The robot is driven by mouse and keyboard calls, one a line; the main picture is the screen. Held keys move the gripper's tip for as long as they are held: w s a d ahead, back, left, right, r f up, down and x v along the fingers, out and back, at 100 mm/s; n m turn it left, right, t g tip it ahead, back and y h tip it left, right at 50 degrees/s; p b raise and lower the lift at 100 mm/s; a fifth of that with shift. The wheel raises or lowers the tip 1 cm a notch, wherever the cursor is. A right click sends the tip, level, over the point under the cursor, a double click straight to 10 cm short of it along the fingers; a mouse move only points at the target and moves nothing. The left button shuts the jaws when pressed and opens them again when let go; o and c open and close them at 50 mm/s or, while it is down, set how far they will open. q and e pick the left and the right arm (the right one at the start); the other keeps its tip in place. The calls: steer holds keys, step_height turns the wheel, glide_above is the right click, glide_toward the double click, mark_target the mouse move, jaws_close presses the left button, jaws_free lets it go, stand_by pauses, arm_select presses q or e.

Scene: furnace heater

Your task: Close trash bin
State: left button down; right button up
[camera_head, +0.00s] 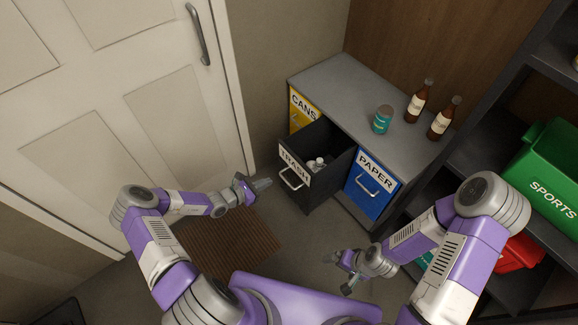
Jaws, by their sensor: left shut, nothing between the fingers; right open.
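The trash bin (294,165) is the middle drawer of a low grey cabinet (340,85), labelled TRASH, with a silver handle on its front. It is pulled out well past its neighbours, and something whitish shows inside it. My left gripper (263,184) is shut and empty, just left of the trash bin's front and apart from the handle as far as I can tell. My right gripper (338,272) is open and empty, low over the floor in front of the cabinet, well away from the bin.
The yellow CANS bin (303,104) and blue PAPER bin (372,185) flank the trash bin. A teal can (382,119) and two brown bottles (418,101) stand on the cabinet. A dark shelf with a green SPORTS bin (548,170) is at right. A brown mat (228,240) lies by the white door (110,110).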

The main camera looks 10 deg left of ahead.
arm_select(q)
steer(key=b, duration=0.5)
glide_toward(298, 165)
steer(key=x, duration=0.5)
steer(key=shift+d+f, duration=0.1)
steer(key=shift+f, duration=0.2)
steer(key=shift+w+d+r, duration=0.1)
steer(key=shift+w+d, duration=0.3)
steer(key=shift+w, duration=0.1)
arm_select(e)
step_height(298, 165, down, 5)
steer(key=shift+r, duration=0.1)
